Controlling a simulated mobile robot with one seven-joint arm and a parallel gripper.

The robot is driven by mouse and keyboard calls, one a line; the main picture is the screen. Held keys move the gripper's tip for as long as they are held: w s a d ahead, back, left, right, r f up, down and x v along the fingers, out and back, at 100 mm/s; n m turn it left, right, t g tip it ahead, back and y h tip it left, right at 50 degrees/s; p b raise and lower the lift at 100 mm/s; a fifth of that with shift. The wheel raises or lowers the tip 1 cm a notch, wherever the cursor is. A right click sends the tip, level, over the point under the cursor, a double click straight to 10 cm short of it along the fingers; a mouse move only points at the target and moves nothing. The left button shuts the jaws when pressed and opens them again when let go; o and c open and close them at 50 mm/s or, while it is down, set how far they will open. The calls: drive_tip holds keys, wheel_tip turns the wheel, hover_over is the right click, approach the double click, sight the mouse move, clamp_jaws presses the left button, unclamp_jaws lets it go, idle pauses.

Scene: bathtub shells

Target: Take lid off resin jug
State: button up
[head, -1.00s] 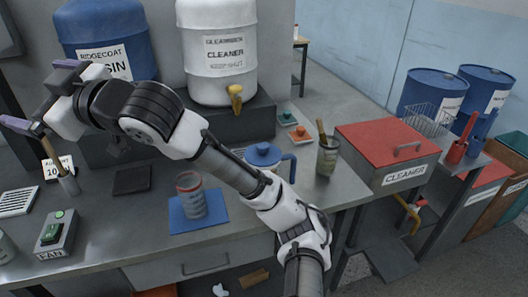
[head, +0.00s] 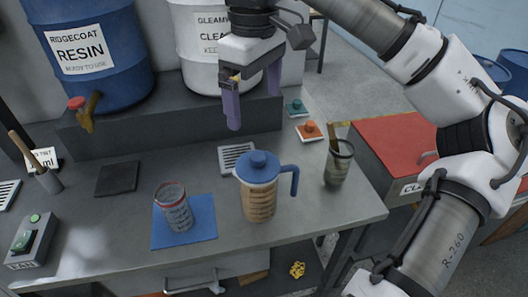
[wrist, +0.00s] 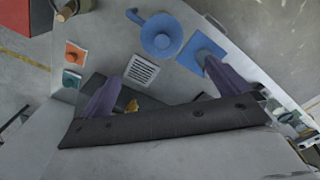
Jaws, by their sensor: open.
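The resin jug (head: 259,203) stands upright on the grey bench, a see-through body with tan contents and a blue handle on its right. Its blue lid (head: 258,167) with a round knob sits on top. In the wrist view the lid (wrist: 161,36) shows from above, beyond the fingers. My gripper (head: 252,103) hangs with its purple fingers pointing down, above and behind the jug, in front of the white cleaner drum. The fingers are apart and empty, not touching the lid. They also show in the wrist view (wrist: 158,88).
A clear cup (head: 174,208) stands on a blue mat (head: 208,232) left of the jug. A brush pot (head: 338,165) stands to the right. The blue resin drum (head: 90,60) and its tap (head: 87,112) are behind. A vent grille (head: 236,156) lies behind the jug.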

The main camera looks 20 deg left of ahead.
hover_over(257, 156)
wheel_tip(257, 156, down, 8)
drive_tip(key=shift+w+a+f, duration=0.1)
drive_tip(key=shift+a, duration=0.05)
drive_tip(key=f+p, duration=0.1)
drive_tip(key=f, duration=0.3)
drive_tip(key=shift+d, duration=0.2)
drive_tip(key=shift+f, duration=0.6)
drive_tip(key=c, duration=0.9)
drive_tip(key=shift+r, duration=0.1)
